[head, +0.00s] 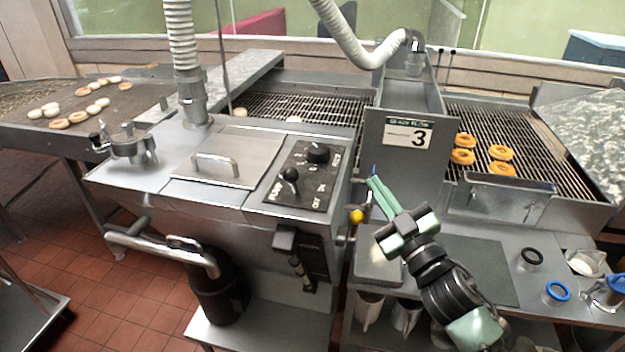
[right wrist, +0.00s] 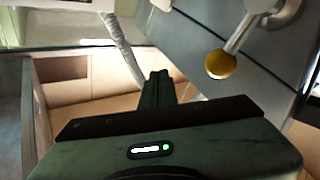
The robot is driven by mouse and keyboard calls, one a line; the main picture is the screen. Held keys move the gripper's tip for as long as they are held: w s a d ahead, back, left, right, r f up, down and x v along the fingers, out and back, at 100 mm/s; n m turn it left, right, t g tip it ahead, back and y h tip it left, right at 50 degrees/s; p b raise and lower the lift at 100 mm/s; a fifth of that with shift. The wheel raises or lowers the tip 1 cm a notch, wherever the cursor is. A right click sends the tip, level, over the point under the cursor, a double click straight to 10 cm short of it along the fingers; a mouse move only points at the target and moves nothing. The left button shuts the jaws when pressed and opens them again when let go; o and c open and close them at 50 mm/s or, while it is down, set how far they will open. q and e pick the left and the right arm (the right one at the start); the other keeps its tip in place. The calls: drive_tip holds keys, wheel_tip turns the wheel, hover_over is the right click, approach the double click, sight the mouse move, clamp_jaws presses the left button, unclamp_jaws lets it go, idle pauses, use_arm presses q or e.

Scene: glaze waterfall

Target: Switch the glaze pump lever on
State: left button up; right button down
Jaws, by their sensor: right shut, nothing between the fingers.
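The black control panel (head: 308,196) on the glazing machine carries the words PUMP, OFF and ON. A small lever with a black ball knob (head: 289,176) stands on it, beside a black round dial (head: 317,153). I cannot tell clearly which way the lever is set. My right gripper (head: 374,184) is shut and empty, to the right of the panel and apart from the lever. In the right wrist view its closed fingers (right wrist: 160,88) point away from the camera. The lever does not show there. My left gripper is not in view.
A yellow ball knob (head: 357,216) on a metal rod sticks out below my right gripper; it also shows in the right wrist view (right wrist: 220,64). A lidded hatch (head: 229,160) with a handle lies left of the panel.

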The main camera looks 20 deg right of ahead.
sight(293, 183)
drive_tip(key=s+a+r+n+g+y, duration=0.1)
drive_tip(key=a+r+n+y, duration=0.1)
drive_tip(key=r+n+y, duration=0.4)
drive_tip(key=s+a+r+n+g+y, duration=0.1)
drive_tip(key=s+a+r+n+y, duration=0.1)
drive_tip(key=r+n+y, duration=0.4)
drive_tip(key=s+a+f+n+g+y, duration=0.1)
drive_tip(key=s+f+n+g+y, duration=0.1)
drive_tip(key=n+g, duration=0.4)
drive_tip(key=s+f+n+g+y, duration=0.1)
drive_tip(key=s+n+g+y, duration=0.2)
drive_tip(key=n+g, duration=0.3)
drive_tip(key=shift+s+a+f+g, duration=0.4)
drive_tip(key=shift+s+g, duration=0.3)
drive_tip(key=shift+s, duration=0.2)
drive_tip(key=w+a+p, duration=0.2)
drive_tip(key=a, duration=0.1)
drive_tip(key=w+a+p, duration=0.2)
drive_tip(key=a, duration=0.1)
drive_tip(key=w+a+p, duration=0.2)
drive_tip(key=a, duration=0.1)
drive_tip(key=shift+w+a+r, duration=0.15)
drive_tip(key=shift+a+r, duration=0.05)
drive_tip(key=shift+w+f, duration=0.25)
drive_tip(key=shift+w, duration=0.05)
